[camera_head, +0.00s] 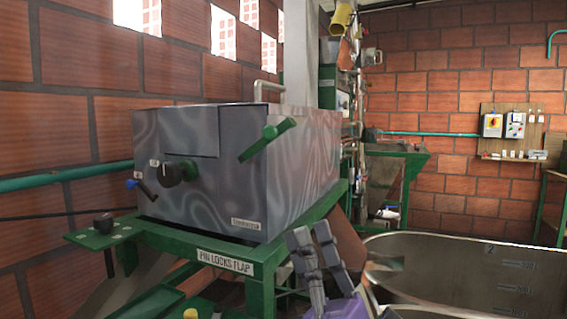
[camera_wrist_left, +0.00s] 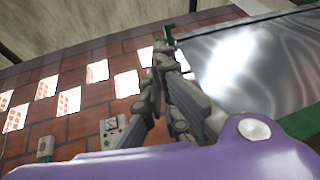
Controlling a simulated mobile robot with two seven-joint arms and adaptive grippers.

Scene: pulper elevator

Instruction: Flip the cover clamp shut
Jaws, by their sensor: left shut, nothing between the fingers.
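The cover clamp appears to be the green bar handle (camera_head: 267,139) on the grey metal box (camera_head: 206,202). My right gripper is not in view.
A green frame (camera_head: 262,267) labelled "PIN LOCKS FLAP" carries the box. A black knob (camera_head: 177,172) and a blue-tipped lever (camera_head: 142,187) stick out of its front. A large metal tub (camera_head: 450,260) stands at the lower right. Brick walls lie behind.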

